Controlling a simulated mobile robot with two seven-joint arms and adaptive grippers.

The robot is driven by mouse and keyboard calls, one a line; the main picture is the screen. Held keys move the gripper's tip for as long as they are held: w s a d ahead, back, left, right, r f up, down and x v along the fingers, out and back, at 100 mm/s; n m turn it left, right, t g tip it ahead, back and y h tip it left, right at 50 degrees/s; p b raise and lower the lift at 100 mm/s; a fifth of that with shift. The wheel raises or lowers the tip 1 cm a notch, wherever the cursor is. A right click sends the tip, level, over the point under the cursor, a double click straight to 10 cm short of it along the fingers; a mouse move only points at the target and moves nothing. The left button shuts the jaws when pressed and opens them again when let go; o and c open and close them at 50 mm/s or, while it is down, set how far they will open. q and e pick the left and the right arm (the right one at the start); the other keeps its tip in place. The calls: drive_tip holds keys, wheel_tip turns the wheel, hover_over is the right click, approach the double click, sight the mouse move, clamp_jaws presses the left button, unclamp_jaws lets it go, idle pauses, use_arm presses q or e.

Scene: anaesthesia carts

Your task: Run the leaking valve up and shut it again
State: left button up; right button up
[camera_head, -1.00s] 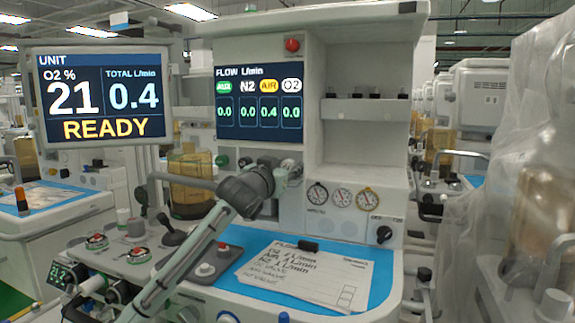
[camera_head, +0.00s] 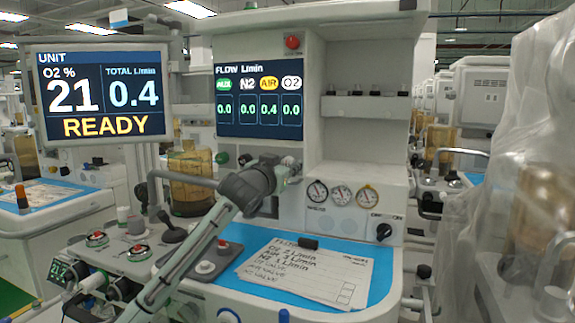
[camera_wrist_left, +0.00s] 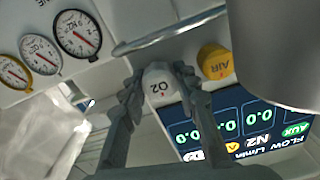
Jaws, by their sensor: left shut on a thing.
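The flow screen (camera_head: 258,103) on the machine reads AUX 0.0, N2 0.0, AIR 0.4 and O2 0.0. My left gripper (camera_head: 283,173) is at the panel just below that screen. In the left wrist view its two fingers are closed on the sides of the white O2 knob (camera_wrist_left: 158,82). The yellow AIR knob (camera_wrist_left: 215,62) is beside the O2 knob, apart from the fingers. The unit monitor (camera_head: 102,97) reads O2 21 %, total 0.4 L/min and READY. My right gripper is not in view.
A handwritten card (camera_head: 303,270) lies on the blue mat (camera_head: 377,287) of the worktop. Several gauges (camera_head: 342,195) and an ON/OFF switch (camera_head: 384,231) are right of the gripper. A bar (camera_wrist_left: 165,32) runs close to the knobs. A plastic-draped unit (camera_head: 535,180) stands at right.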

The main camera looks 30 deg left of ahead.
use_arm(q)
drive_tip(key=o, duration=0.9)
drive_tip(key=shift+s, duration=0.1)
drive_tip(key=v, duration=1.2)
